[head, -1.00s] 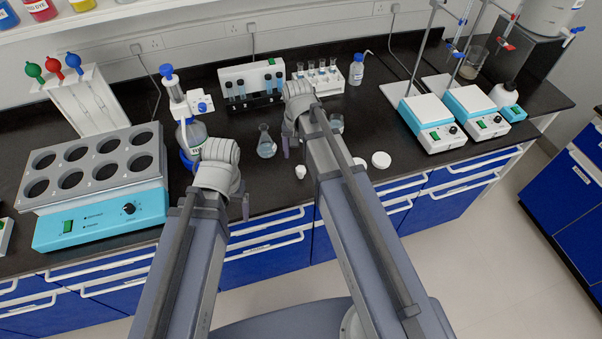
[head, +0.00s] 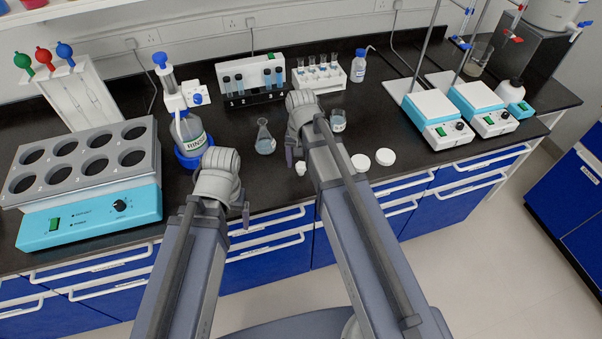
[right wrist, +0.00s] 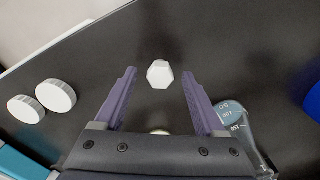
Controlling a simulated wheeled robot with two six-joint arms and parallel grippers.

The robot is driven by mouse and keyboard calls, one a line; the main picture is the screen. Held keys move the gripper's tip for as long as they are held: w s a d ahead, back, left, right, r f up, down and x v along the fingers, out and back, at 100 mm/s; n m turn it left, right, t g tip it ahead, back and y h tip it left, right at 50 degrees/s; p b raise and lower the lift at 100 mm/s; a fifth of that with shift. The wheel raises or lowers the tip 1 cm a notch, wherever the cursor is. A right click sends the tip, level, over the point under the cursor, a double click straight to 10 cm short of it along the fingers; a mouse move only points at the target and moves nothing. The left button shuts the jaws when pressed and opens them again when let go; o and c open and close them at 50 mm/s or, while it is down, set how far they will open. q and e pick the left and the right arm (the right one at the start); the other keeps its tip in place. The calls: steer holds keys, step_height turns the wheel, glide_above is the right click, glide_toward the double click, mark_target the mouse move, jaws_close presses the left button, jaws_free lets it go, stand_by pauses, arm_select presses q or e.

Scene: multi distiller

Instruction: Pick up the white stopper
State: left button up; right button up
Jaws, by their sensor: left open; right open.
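The white stopper (head: 300,168) stands on the black bench near its front edge in the head view. In the right wrist view the small faceted white stopper (right wrist: 159,76) appears between the two fingertips, with a gap on each side. My right gripper (right wrist: 159,92) is open and empty. In the head view my right gripper (head: 294,157) is just behind and above the stopper, partly hidden by its own arm. My left gripper (head: 245,212) is open near the bench's front edge, mostly hidden by its wrist, with nothing seen in it.
A conical flask (head: 265,140) stands left of my right gripper, and a beaker (head: 338,121) stands to its right. Two round white lids (head: 361,162) (head: 385,157) lie right of the arm. A blue-based bottle (head: 190,135) stands at left. Racks (head: 252,97) stand behind.

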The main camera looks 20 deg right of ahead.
steer(key=shift+f+b, duration=0.5)
steer(key=shift+f, duration=0.45)
steer(key=shift+r, duration=0.1)
steer(key=shift+c, duration=0.2)
jaws_close()
